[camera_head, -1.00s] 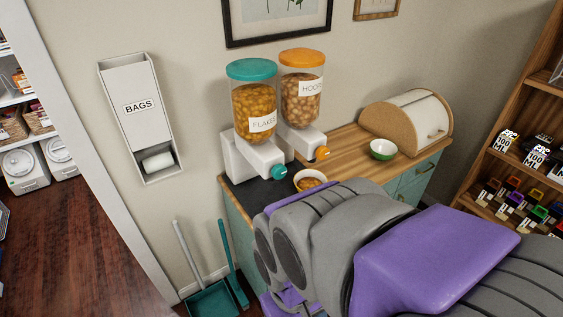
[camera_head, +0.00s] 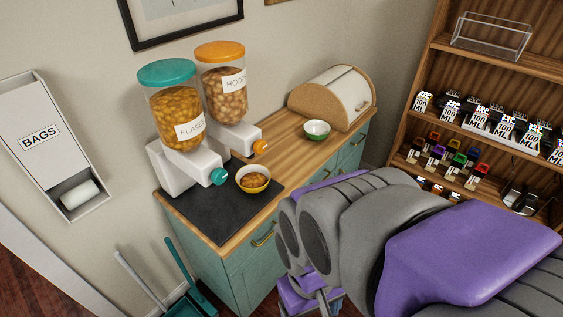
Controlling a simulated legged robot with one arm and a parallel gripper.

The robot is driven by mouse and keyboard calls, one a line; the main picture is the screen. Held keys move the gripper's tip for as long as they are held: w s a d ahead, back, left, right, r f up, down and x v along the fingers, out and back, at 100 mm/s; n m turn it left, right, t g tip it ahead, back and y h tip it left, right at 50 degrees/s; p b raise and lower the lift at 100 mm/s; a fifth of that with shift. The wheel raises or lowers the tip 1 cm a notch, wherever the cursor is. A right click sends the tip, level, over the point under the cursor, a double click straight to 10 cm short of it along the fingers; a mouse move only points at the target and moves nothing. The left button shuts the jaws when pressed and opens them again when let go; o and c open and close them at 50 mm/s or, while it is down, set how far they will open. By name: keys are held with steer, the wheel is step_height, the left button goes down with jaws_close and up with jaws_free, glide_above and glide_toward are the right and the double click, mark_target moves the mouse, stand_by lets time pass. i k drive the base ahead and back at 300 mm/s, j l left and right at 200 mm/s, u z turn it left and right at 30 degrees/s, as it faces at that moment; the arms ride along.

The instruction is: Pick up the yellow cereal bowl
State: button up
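The yellow cereal bowl (camera_head: 265,186) stands upright on the black mat (camera_head: 222,217) on the counter, in front of the dispensers. It has a pale rim and holds golden-brown cereal. My grey and purple arm fills the lower right, to the right of the bowl and apart from it in the picture. Nothing is seen touching the bowl.
The teal-lidded flakes dispenser (camera_head: 175,112) and orange-lidded hoops dispenser (camera_head: 224,87) stand behind the bowl. A wooden shelf (camera_head: 430,65) stands right; a dustpan (camera_head: 190,303) is at the cabinet's left.

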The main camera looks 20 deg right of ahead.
mark_target(253, 178)
steer(key=z, duration=0.2)
steer(key=i+z, duration=0.6)
steer(key=k+j, duration=0.05)
steer(key=k, duration=0.05)
